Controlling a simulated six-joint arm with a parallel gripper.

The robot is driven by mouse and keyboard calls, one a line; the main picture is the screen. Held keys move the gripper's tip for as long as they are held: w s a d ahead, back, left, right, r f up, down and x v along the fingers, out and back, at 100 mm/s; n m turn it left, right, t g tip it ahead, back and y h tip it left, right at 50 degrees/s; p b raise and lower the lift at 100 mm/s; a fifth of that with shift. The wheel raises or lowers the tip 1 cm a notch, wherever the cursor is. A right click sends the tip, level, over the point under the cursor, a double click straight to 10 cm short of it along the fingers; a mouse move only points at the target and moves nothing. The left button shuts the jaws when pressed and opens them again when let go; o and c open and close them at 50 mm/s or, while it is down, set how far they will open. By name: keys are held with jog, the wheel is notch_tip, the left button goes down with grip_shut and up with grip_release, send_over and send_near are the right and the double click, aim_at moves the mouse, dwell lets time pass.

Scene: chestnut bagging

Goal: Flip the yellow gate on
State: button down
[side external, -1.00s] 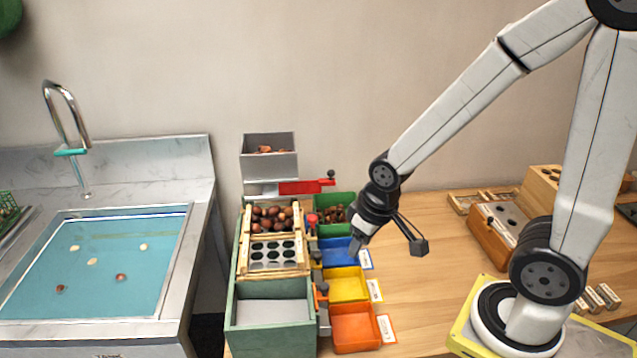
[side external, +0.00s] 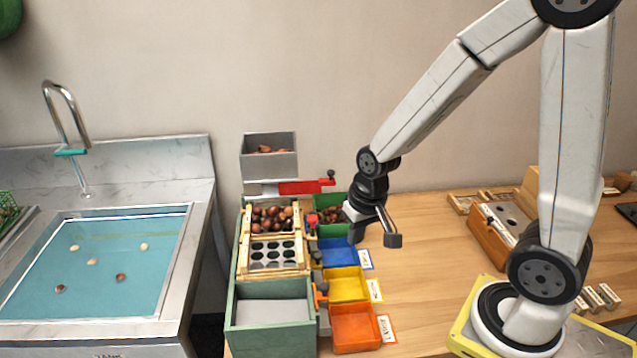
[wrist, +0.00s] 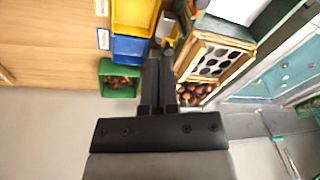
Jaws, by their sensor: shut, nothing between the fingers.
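A small yellow piece, which looks like the yellow gate (wrist: 173,33), shows in the wrist view beyond my fingertips, beside the sorting box. In the side view its place along the chute is small, and its position is hard to read. My gripper (side external: 355,236) is shut and empty, pointing down above the blue and green bins, right of the chute. In the wrist view the fingers (wrist: 156,65) lie together, apart from the yellow piece. The yellow bin (side external: 346,285) sits between the blue bin (side external: 338,251) and the orange bin (side external: 355,328).
The green bin (side external: 331,230) holds chestnuts. A wooden tray with holes (side external: 272,255) and chestnuts stands left of the bins. A red lever (side external: 304,187) sits behind, below a grey hopper (side external: 268,160).

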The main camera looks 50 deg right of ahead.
aim_at(316, 266)
jog(key=w+d+f+m+y, duration=0.2)
jog(key=w+d+f+m, duration=0.2)
jog(key=m, duration=0.4)
jog(key=w+d+f+m+y, duration=0.2)
jog(key=w+d+f+m, duration=0.2)
jog(key=d+m, duration=0.3)
jog(key=shift+w+d+f+m, duration=0.15)
jog(key=shift+d+m, duration=0.05)
jog(key=shift+m, duration=0.9)
jog(key=shift+a+f, duration=0.1)
jog(key=shift+f, duration=0.05)
jog(key=x, duration=1)
jog(key=shift+w+a+r, duration=0.15)
jog(key=shift+a+r, duration=0.5)
jog(key=shift+r, duration=0.1)
jog(key=shift+w+a+r, duration=0.15)
jog(key=shift+a+r, duration=0.55)
jog(key=shift+r, duration=0.05)
